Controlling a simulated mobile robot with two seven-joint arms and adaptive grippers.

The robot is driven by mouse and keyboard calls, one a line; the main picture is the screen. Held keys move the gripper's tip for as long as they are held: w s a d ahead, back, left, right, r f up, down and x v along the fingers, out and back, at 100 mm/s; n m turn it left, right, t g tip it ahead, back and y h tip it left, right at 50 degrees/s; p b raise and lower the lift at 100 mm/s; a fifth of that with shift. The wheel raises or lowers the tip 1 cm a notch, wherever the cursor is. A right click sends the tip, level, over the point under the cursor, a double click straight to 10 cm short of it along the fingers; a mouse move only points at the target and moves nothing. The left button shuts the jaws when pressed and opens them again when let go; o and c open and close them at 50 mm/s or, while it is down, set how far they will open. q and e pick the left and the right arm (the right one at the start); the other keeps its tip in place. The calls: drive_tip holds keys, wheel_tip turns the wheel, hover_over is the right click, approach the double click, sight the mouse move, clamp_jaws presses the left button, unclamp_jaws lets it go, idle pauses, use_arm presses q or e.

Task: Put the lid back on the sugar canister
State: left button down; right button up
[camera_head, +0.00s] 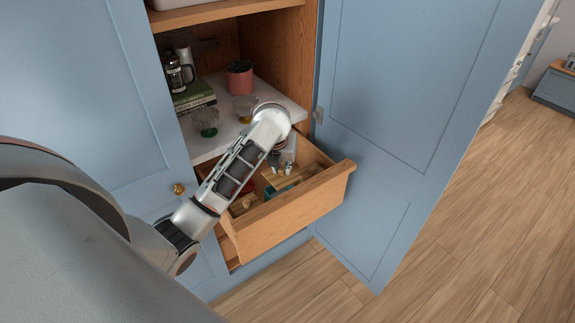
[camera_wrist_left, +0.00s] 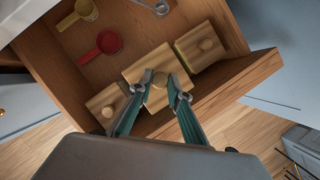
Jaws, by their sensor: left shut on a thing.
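A square wooden lid with a round knob (camera_wrist_left: 135,71) is in the middle of the open drawer (camera_wrist_left: 57,60) in the left wrist view. My left gripper (camera_wrist_left: 160,84) is shut on this lid's knob, one finger on each side. I cannot tell whether the lid touches the drawer floor. A second wooden lid (camera_wrist_left: 205,48) lies to its right and a smaller one (camera_wrist_left: 104,103) to its left, partly behind a finger. In the head view my left gripper (camera_head: 279,168) reaches down into the drawer. I see no sugar canister that I can identify.
The drawer also holds a red scoop (camera_wrist_left: 109,42), a yellow scoop (camera_wrist_left: 84,9) and a metal tool (camera_wrist_left: 158,7). Above it, the shelf (camera_head: 212,145) carries glass bowls (camera_head: 205,122), a red pot (camera_head: 240,80), books (camera_head: 195,97) and a glass press (camera_head: 174,72). An open blue door (camera_head: 400,90) stands right.

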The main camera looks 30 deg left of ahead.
sight(281, 176)
use_arm(q)
drive_tip(key=shift+f, duration=0.1)
idle(0.3)
drive_tip(key=shift+f+b, duration=0.4)
drive_tip(key=shift+f, duration=2.35)
drive_tip(key=shift+f+p, duration=0.4)
drive_tip(key=shift+f, duration=0.15)
idle(0.9)
drive_tip(key=c, duration=1.8)
unclamp_jaws()
drive_tip(key=o, duration=0.5)
